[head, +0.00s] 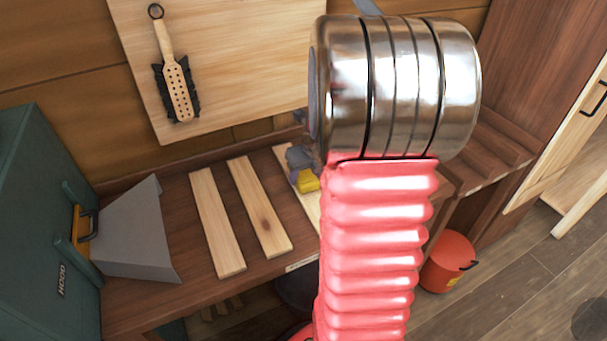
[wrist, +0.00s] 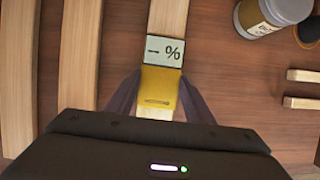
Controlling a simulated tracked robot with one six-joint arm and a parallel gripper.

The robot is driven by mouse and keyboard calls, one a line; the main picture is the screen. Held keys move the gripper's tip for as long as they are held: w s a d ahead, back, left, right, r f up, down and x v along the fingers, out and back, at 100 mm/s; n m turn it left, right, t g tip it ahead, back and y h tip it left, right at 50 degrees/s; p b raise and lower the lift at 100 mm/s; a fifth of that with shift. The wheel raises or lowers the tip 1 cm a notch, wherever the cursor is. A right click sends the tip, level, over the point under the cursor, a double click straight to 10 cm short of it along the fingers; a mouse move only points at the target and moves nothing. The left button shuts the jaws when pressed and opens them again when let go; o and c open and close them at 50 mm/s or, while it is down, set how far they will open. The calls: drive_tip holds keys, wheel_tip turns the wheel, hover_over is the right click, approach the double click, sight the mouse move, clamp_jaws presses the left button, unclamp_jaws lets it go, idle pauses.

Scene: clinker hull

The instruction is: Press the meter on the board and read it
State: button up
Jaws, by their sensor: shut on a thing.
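The meter (wrist: 160,82) is a yellow block with a pale display that reads "– %" in the wrist view. My gripper (wrist: 157,97) is shut on it, with a dark finger on each side. The meter lies over a pale wooden board (wrist: 168,15), lined up along it. Whether it is pressed against the wood or just above it I cannot tell. In the head view the yellow meter (head: 307,182) shows below my grey gripper (head: 300,165), over the rightmost board (head: 313,209), which my arm partly hides.
Two more boards (head: 217,222) (head: 258,205) lie to the left on the brown bench. A grey hood (head: 140,240) and green cabinet (head: 45,200) stand further left. A labelled jar (wrist: 265,17) and short wood strips (wrist: 303,76) lie right. A red bucket (head: 450,262) is on the floor.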

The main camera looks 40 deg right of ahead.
drive_tip(key=shift+f, duration=0.4)
idle(1.9)
drive_tip(key=shift+r, duration=0.15)
drive_tip(key=shift+r, duration=4)
